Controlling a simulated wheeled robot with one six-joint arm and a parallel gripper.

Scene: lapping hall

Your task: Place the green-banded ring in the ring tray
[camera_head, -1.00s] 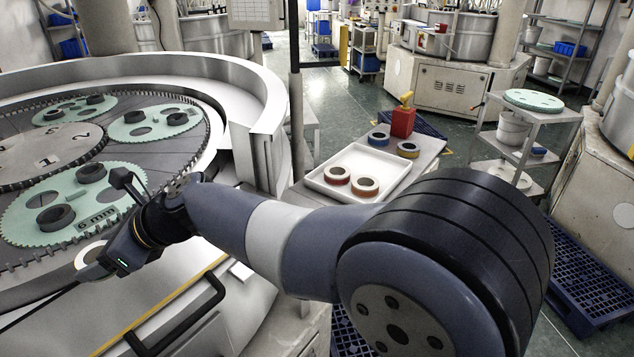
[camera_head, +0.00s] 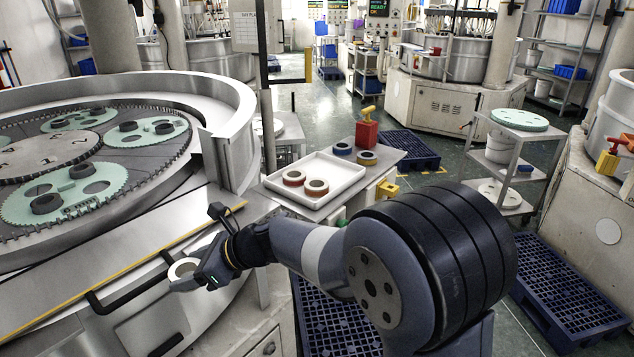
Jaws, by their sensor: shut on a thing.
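My gripper (camera_head: 190,277) is at the lower left, in front of the big lapping machine, shut on a pale ring (camera_head: 174,271). The ring is held clear of the machine's front ledge; its band colour cannot be made out. The white ring tray (camera_head: 336,170) stands on a side table, up and right of my gripper. A red-banded ring (camera_head: 294,181) and an orange-banded ring (camera_head: 316,192) lie in its front part. The back part of the tray is bare.
A blue-banded ring (camera_head: 343,150), a yellow-banded ring (camera_head: 367,160) and a red can (camera_head: 366,133) stand behind the tray on the side table (camera_head: 391,152). The machine's raised rim (camera_head: 215,100) and a dark post (camera_head: 266,110) stand left of the tray. A black handrail (camera_head: 130,298) runs below my gripper.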

